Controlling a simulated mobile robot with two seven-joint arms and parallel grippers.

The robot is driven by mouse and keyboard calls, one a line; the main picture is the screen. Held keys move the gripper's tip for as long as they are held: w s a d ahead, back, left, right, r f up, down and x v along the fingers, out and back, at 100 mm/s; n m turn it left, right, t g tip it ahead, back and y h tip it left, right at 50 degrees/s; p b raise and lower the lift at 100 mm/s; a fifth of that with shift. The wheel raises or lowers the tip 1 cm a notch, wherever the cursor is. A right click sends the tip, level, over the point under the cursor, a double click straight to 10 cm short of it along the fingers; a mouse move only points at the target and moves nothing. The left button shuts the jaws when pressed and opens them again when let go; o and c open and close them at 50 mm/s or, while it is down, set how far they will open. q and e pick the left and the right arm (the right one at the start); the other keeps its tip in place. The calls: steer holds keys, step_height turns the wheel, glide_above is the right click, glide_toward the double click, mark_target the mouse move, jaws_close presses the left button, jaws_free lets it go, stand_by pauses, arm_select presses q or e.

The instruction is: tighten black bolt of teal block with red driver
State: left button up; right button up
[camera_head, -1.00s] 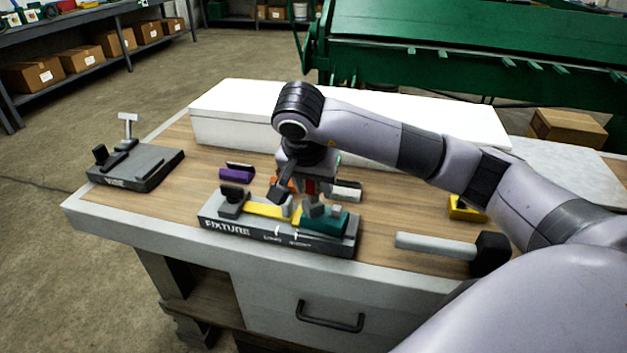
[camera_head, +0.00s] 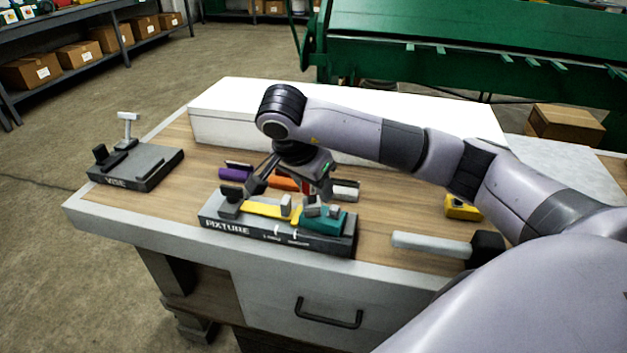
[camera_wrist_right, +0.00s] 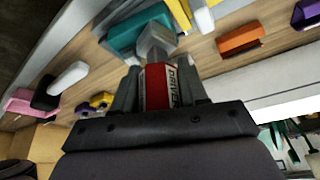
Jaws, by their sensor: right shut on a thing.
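The teal block (camera_head: 330,222) sits at the right end of the dark grey fixture (camera_head: 224,227), beside a yellow piece (camera_head: 257,209). My right gripper (camera_head: 311,190) is just above and behind the teal block, tilted. It is shut on the red driver (camera_wrist_right: 156,88), whose label and red body show between the fingers in the wrist view. The driver's grey end is close to the teal block (camera_wrist_right: 136,32) there; I cannot tell whether they touch. I cannot make out the black bolt. My left gripper is not in view.
Purple (camera_head: 235,174), orange (camera_head: 284,183) and light grey pieces (camera_head: 346,190) lie behind the fixture. A vise (camera_head: 140,170) stands at the left. A mallet (camera_head: 432,245) lies at the right, near a yellow item (camera_head: 463,208). A white box (camera_head: 222,128) stands along the back.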

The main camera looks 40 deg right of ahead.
stand_by(0.4)
steer(key=shift+s+m+g+p, duration=0.1)
steer(key=shift+m+g+p, duration=0.4)
steer(key=shift+m+p, duration=0.8)
steer(key=shift+m, duration=0.6)
steer(key=shift+m+g+p, duration=0.3)
steer(key=shift+m+p, duration=0.1)
steer(key=shift+p, duration=0.1)
steer(key=shift+s+m+g+p, duration=0.1)
steer(key=shift+m+g+p, duration=0.35)
steer(key=shift+m, duration=0.65)
